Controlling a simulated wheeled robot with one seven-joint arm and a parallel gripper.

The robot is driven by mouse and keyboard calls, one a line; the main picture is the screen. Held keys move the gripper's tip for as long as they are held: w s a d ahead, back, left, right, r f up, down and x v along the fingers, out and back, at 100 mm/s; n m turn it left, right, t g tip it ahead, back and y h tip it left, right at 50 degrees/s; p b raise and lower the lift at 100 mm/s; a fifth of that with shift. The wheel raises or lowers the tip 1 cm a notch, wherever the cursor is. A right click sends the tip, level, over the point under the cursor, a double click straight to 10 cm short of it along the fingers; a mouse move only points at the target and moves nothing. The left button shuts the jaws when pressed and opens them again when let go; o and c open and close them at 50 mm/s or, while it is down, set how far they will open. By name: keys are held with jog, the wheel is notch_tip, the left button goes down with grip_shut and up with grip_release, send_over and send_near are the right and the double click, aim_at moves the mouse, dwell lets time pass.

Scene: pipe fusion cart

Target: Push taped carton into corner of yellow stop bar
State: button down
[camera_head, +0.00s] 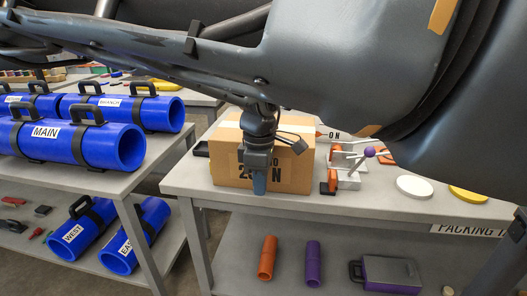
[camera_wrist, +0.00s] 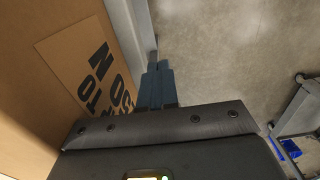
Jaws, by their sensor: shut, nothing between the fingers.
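The taped carton (camera_head: 226,165) stands upright on the grey packing table (camera_head: 385,206), with a paler tape strip on top and a printed label on its front. My gripper (camera_head: 259,184) points down in front of that face and hides part of the label. In the wrist view, the carton (camera_wrist: 45,22) fills the left side, and my shut, empty fingers (camera_wrist: 156,82) are beside its labelled face. I cannot tell whether they touch it. I cannot make out the yellow stop bar; my arm and the carton hide part of the table.
An orange and white fixture with a purple knob (camera_head: 370,152), a white disc (camera_head: 414,187) and a yellow disc (camera_head: 468,194) are right of the carton. A black tray (camera_head: 201,149) is to its left. Blue pipes (camera_head: 110,147) fill the left table. The shelf below holds tubes and a purple case (camera_head: 391,273).

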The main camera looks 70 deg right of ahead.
jog(key=shift+w+d+p, duration=0.15)
jog(key=shift+w+d, duration=0.1)
jog(key=shift+d, duration=1.05)
jog(key=shift+w+d+p, duration=0.2)
jog(key=shift+w+d, duration=0.1)
jog(key=shift+d, duration=1.05)
jog(key=shift+w+d+p, duration=0.15)
jog(key=shift+w+d, duration=0.1)
jog(key=shift+d, duration=1.05)
jog(key=shift+a, duration=0.1)
jog(key=shift+s+a+p, duration=0.2)
jog(key=shift+a+p, duration=0.2)
jog(key=shift+a, duration=0.55)
jog(key=shift+s+a+p, duration=0.2)
jog(key=shift+a+p, duration=0.2)
jog(key=shift+a, duration=0.5)
notch_tip(320, 180, up, 12)
jog(key=p, duration=1.1)
